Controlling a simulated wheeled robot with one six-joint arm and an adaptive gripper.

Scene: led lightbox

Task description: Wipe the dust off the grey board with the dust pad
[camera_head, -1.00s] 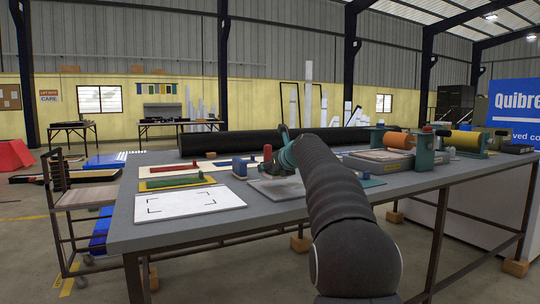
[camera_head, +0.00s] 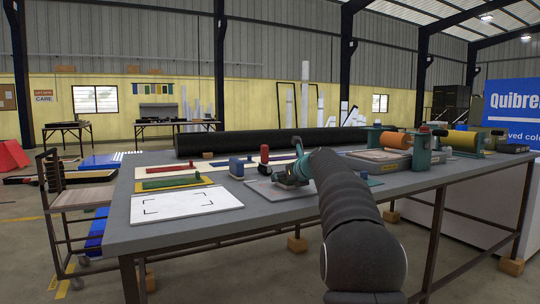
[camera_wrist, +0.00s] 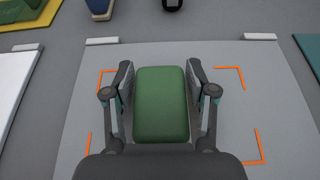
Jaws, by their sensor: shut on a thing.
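The grey board (camera_wrist: 234,63) lies flat, with orange corner marks and two small light clips at its far edge. It also shows in the head view (camera_head: 262,190), partly behind my arm. The green dust pad (camera_wrist: 161,104) is between the two fingers of my gripper (camera_wrist: 161,92), which is shut on it. The pad is over the middle of the board; I cannot tell whether it touches. In the head view my gripper (camera_head: 292,178) is low over the board, and the pad is not clear there. No distinct dust patch is visible on the uncovered part of the board.
A white sheet (camera_head: 187,203) with black corner marks lies left of the board. Behind it, a green tool (camera_head: 172,182) lies on a yellow mat. A blue block (camera_head: 236,167) and a red-topped tool (camera_head: 264,155) stand just behind the board. Roller equipment (camera_head: 397,140) stands to the right.

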